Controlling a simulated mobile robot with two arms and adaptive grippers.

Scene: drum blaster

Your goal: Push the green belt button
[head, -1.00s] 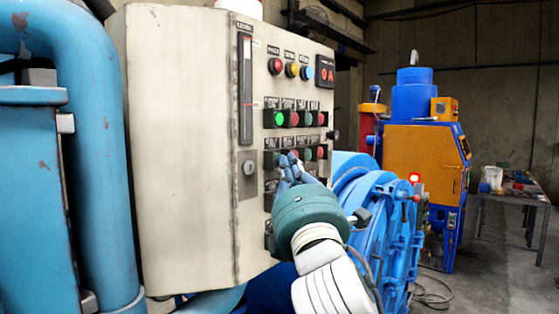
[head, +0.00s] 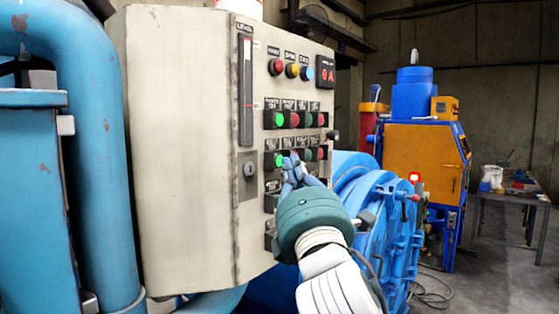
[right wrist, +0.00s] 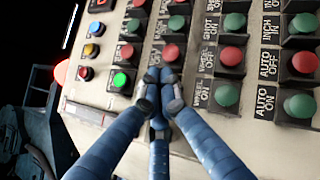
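The grey control cabinet (head: 180,140) carries rows of red and green buttons. The left button of the second row (head: 279,159) is lit green, as is the left button above it (head: 279,119). I cannot read which label says belt. My right gripper (head: 291,162) has its blue fingers bunched shut at the second row, just right of that lit button; touch cannot be told. In the right wrist view the fingertips (right wrist: 160,82) meet over the panel and hide part of that row. The upper lit button (right wrist: 121,80) shows beside them. My left gripper is out of view.
A key lock (head: 249,169) is at left of the buttons. A blue drum machine (head: 385,215) stands right behind my arm. A table (head: 510,190) stands far right.

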